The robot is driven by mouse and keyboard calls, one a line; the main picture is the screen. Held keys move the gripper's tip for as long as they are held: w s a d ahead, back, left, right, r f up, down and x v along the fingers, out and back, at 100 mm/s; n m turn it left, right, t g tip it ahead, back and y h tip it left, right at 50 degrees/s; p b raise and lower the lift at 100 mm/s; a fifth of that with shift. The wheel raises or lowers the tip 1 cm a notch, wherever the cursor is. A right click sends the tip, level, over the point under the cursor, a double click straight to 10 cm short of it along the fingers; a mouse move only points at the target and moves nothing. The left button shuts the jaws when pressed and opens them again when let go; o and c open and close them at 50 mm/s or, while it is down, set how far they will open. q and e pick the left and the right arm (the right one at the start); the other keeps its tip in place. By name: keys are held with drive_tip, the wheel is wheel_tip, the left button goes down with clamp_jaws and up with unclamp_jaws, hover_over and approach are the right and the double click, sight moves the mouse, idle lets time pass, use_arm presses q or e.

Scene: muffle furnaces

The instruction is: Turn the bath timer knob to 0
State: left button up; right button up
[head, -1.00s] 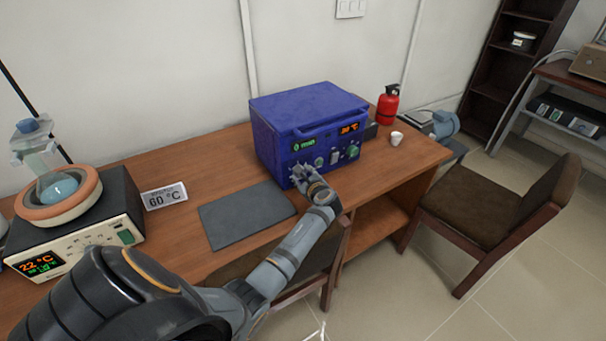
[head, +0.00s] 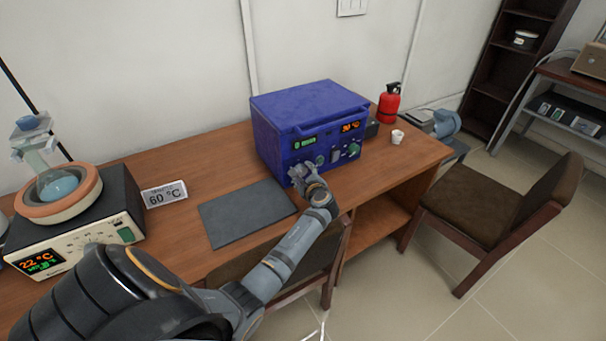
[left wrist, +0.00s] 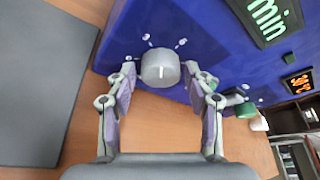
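The blue bath unit (head: 310,105) stands on the desk with its control panel facing me. A grey round knob (left wrist: 159,67) with a short white mark shows on the blue panel in the left wrist view. Small white marks surround it. A green display (left wrist: 266,14) reading "min" is above right of it; its number is cut off. My left gripper (head: 298,172) is at the panel's lower left. In the left wrist view its open fingers (left wrist: 160,75) stand on either side of the knob, with small gaps visible. My right gripper is not in view.
An orange display (head: 351,127) and green knobs (head: 354,151) are farther right on the panel. A dark mat (head: 245,214) lies in front. A white cup (head: 397,137) and red extinguisher (head: 389,103) stand right. A 60 °C sign (head: 164,195) and heating device (head: 75,240) are left.

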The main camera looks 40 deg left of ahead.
sight(300, 147)
use_arm(q)
drive_tip(key=shift+o, duration=0.4)
drive_tip(key=shift+r, duration=0.1)
wheel_tip(300, 147, up, 10)
drive_tip(key=shift+f, duration=0.1)
